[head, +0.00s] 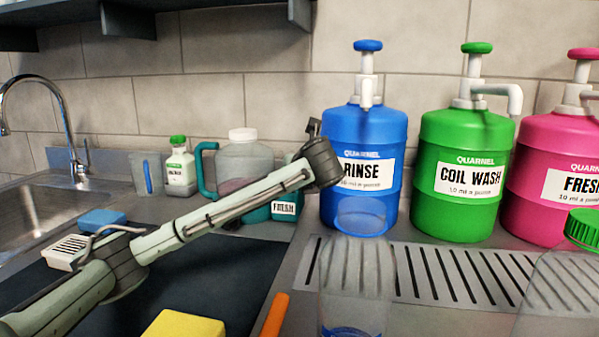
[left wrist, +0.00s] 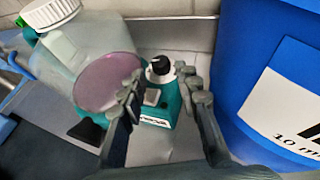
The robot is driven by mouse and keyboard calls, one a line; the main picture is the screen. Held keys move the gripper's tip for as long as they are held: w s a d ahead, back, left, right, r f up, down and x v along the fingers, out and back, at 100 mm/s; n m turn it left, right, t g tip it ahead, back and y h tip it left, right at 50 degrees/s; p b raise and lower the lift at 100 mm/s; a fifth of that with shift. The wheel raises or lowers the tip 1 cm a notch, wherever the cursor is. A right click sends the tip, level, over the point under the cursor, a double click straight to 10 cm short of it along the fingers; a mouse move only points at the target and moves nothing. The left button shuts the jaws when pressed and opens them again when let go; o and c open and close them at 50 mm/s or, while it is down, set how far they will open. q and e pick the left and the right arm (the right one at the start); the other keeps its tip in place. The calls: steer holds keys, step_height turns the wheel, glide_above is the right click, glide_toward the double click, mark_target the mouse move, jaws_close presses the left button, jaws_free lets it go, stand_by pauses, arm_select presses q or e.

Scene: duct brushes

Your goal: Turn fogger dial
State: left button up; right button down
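The fogger (head: 243,157) stands against the back wall in the head view, with a clear tank, white cap, teal handle and teal base labelled FRESH; my left arm crosses in front of it. In the left wrist view its tank (left wrist: 75,50) is at upper left, beside a pinkish round disc. The black dial (left wrist: 160,65) sits on a white collar at the teal base. My left gripper (left wrist: 161,78) is open, its fingertips on either side of the dial, with small gaps visible; contact cannot be told. In the head view its fingers are mostly hidden behind the wrist. My right gripper is out of view.
A blue RINSE pump bottle (head: 364,140) stands close right of the fogger, then green (head: 461,150) and pink (head: 553,165) ones. A clear cylinder (head: 357,285) stands in front. A sponge (head: 183,326), orange handle (head: 274,316) and dark mat (head: 200,270) lie near the front.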

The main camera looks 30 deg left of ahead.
arm_select(q)
steer(key=v, duration=0.6)
steer(key=shift+s+d, duration=0.2)
steer(key=shift+r, duration=0.15)
